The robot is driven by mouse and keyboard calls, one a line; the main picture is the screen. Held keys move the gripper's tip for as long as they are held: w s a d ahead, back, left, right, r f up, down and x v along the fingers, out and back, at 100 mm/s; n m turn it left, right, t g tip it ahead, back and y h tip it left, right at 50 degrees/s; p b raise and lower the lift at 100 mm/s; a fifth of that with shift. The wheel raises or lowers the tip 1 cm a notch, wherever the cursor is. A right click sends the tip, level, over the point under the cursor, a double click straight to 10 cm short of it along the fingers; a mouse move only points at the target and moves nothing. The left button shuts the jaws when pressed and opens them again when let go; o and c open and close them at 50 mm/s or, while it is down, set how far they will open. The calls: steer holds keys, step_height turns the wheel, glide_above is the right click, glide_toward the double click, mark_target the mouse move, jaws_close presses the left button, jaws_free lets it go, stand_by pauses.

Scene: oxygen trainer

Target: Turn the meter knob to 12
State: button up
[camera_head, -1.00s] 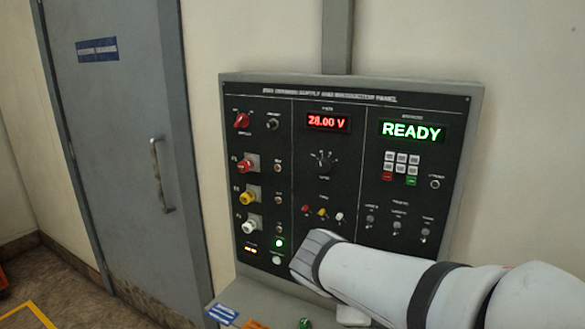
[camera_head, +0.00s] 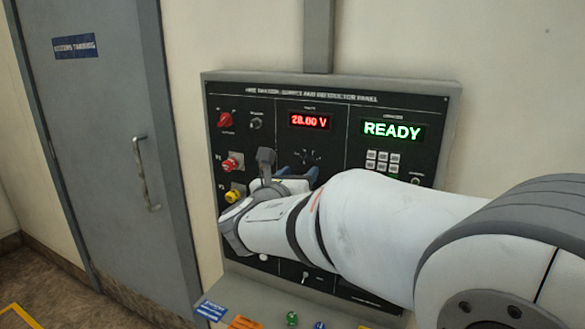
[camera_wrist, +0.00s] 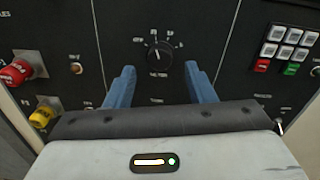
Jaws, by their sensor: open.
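The meter knob (camera_wrist: 158,57) is a round black dial with white marks around it, on the black panel under the red display. In the wrist view it sits just beyond and between my two blue fingers, apart from them. The number its pointer is at is too small to read for sure. My gripper (camera_wrist: 158,78) is open, with nothing between the fingers. In the head view the meter knob (camera_head: 309,157) shows only at its top, with blue fingers of my gripper (camera_head: 296,174) just below and my arm hiding what lies under it.
The meter display (camera_head: 309,121) reads 28.00 V and another display (camera_head: 394,130) reads READY. A red knob (camera_wrist: 15,73) and a yellow knob (camera_wrist: 41,116) stick out at left. A keypad (camera_wrist: 286,43) is at right. A grey door (camera_head: 110,130) stands left of the panel.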

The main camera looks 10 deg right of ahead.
mark_target(307, 165)
steer(key=shift+x, duration=1.45)
steer(key=shift+c, duration=0.3)
steer(key=c, duration=0.9)
